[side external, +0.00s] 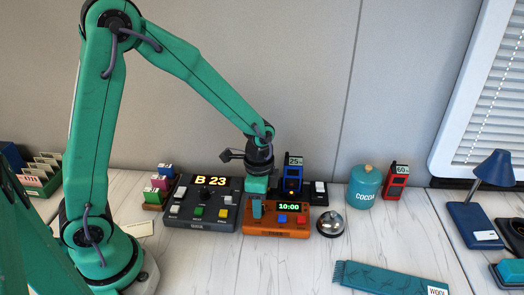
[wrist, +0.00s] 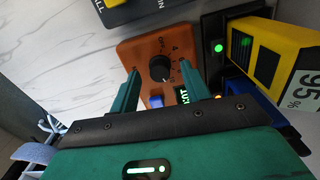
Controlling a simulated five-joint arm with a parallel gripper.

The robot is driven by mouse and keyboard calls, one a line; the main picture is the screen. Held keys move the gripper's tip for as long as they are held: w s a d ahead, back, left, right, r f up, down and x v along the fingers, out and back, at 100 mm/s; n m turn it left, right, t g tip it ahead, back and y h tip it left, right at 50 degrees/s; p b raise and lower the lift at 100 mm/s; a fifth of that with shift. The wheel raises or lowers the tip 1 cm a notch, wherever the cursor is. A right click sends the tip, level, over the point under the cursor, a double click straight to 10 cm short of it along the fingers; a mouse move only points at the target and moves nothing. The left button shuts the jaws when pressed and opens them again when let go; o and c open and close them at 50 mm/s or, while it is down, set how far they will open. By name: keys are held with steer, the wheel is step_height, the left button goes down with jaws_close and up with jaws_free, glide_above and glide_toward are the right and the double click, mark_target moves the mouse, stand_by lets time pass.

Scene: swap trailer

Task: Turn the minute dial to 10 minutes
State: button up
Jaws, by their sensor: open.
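The orange timer box (side external: 275,231) sits on the table in the middle of the side view, with a green "10:00" display (side external: 289,207) and a red and a blue button. Its black minute dial (wrist: 160,69) shows in the wrist view, with marks around it on the orange face (wrist: 130,50). My gripper (side external: 257,213) is over the left part of the box and hides the dial in the side view. In the wrist view my gripper (wrist: 159,73) is open, one finger on each side of the dial; I cannot tell whether they touch it. The display is partly hidden there.
A dark console (side external: 203,215) reading "B 23" stands close left of the box. A silver bell (side external: 330,223) is close on the right, and a blue device (side external: 293,178) stands behind. A teal cocoa canister (side external: 364,188) is farther right. The front table is mostly clear.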

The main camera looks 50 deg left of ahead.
steer(key=shift+r, duration=3.6)
steer(key=shift+r, duration=0.15)
steer(key=s+a+r+n+t, duration=0.2)
steer(key=s+r+n, duration=0.2)
steer(key=s+r, duration=0.2)
steer(key=s+a+r+n+t, duration=0.3)
steer(key=s+r+n, duration=0.2)
steer(key=s+r, duration=0.1)
steer(key=shift+s+n+t, duration=0.3)
steer(key=shift+s, duration=0.55)
steer(key=shift+r, duration=0.1)
